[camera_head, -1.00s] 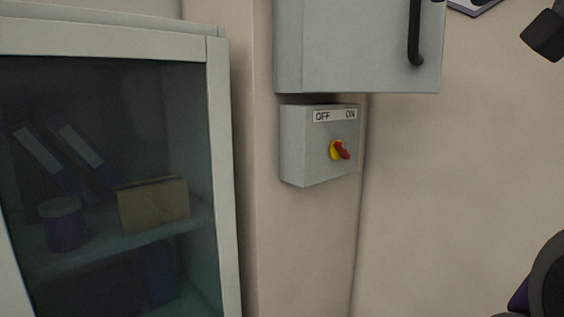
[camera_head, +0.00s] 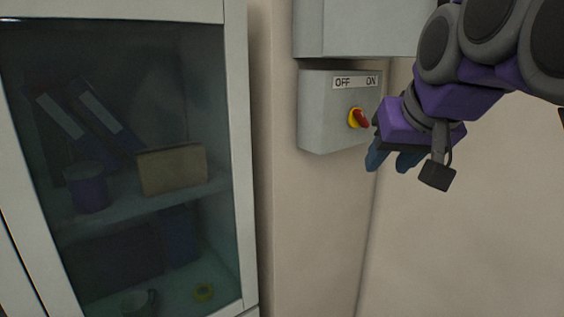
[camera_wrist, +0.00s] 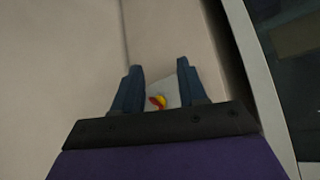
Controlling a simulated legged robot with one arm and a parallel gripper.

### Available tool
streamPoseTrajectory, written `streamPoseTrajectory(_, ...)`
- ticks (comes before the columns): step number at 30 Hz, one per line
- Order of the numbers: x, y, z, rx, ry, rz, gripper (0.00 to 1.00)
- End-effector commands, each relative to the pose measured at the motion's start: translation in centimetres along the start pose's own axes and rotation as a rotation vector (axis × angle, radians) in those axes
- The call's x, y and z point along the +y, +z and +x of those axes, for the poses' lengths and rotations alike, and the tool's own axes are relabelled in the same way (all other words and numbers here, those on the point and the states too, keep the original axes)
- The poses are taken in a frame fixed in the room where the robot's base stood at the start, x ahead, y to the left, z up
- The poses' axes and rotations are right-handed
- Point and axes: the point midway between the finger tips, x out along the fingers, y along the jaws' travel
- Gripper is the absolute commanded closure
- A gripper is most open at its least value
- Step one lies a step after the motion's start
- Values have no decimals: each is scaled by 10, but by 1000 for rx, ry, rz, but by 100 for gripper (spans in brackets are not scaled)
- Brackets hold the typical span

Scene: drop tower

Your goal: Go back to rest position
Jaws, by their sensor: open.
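My gripper (camera_head: 393,160) is at the right of the head view, with blue fingers on a purple and dark wrist. It is just right of and below the red and yellow rotary switch (camera_head: 359,118). The switch sits on a grey box (camera_head: 325,112) labelled OFF and ON; its red handle points toward the ON side. In the wrist view my gripper's two blue fingers (camera_wrist: 155,85) are apart, and the switch (camera_wrist: 157,102) shows between them. I see nothing held. Whether the fingers touch the box cannot be told.
A glass-fronted cabinet (camera_head: 237,150) with binders, a jar and a small box inside stands at the left. A larger grey box (camera_head: 350,28) hangs above the switch box. The wall (camera_head: 460,250) at the lower right is clear.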

Motion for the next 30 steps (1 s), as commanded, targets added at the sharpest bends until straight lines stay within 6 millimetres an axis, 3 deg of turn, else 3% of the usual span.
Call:
streamPoseTrajectory(3, -4, 40, 30, -107, 0, -1, 58)
streamPoseTrajectory(8, -9, 97, 63, -233, 4, -2, 58)
streamPoseTrajectory(15, -12, 196, 103, -428, 18, -4, 58)
streamPoseTrajectory(24, -9, 335, 129, -671, 42, -3, 58)
streamPoseTrajectory(30, -5, 416, 131, -803, 58, -1, 58)
